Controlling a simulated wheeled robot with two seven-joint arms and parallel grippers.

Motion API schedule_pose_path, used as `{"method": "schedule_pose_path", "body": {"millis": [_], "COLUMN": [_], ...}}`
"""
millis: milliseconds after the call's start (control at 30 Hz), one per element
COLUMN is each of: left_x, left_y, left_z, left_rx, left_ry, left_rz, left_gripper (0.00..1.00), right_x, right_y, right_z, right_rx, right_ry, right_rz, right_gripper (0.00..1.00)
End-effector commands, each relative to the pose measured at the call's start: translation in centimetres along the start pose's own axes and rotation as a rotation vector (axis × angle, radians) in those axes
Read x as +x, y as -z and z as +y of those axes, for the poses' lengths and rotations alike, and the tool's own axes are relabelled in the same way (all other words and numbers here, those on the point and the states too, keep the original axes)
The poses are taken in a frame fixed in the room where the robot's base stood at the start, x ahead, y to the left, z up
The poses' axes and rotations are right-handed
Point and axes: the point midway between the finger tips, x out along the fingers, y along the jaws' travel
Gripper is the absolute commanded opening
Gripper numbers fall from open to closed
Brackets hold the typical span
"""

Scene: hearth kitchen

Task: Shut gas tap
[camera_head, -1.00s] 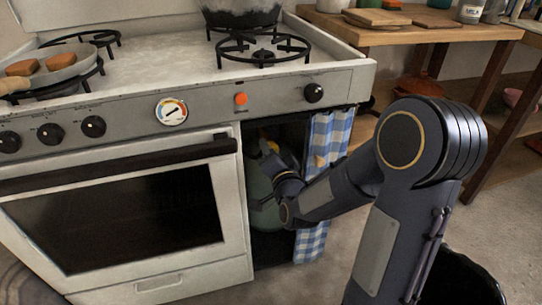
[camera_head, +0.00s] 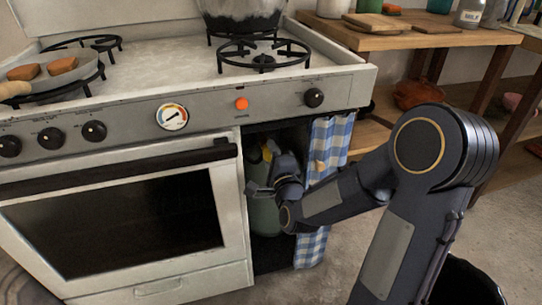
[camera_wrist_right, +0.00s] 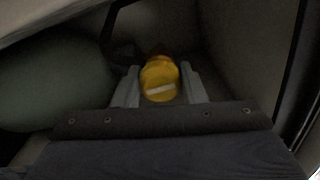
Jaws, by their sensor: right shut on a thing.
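The gas tap is a yellow knob (camera_wrist_right: 160,78) with a pale bar mark across it, seen in the right wrist view. In the head view, yellow (camera_head: 268,150) shows at the top of a green gas bottle (camera_head: 264,218) inside the open compartment right of the oven. My right gripper (camera_wrist_right: 158,88) has a finger on each side of the knob and is shut on it. In the head view my right gripper (camera_head: 262,180) reaches into the compartment and covers part of the bottle. My left gripper is not in view.
A blue checked curtain (camera_head: 318,240) hangs at the compartment's right side, close to my right forearm. The oven door (camera_head: 120,225) stands left. A pan (camera_head: 45,72) and a pot (camera_head: 240,15) sit on the stove top. A wooden shelf unit (camera_head: 430,40) stands right.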

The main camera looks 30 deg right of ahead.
Motion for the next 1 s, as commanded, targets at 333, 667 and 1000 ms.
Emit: {"method": "schedule_pose_path", "body": {"millis": [333, 667, 1000], "left_x": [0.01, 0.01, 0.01], "left_y": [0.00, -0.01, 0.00], "left_z": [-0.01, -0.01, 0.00], "left_rx": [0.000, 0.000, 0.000], "left_ry": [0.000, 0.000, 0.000], "left_rz": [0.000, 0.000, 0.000], "left_gripper": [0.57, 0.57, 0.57], "right_x": [-0.03, -0.03, -0.02], "right_y": [0.10, 0.09, 0.05], "right_z": [0.06, 0.07, 0.04], "right_rx": [0.083, 0.089, 0.087], "right_ry": [-0.002, -0.002, -0.001], "right_rz": [0.003, 0.002, 0.001], "right_gripper": [0.14, 0.14, 0.59]}}
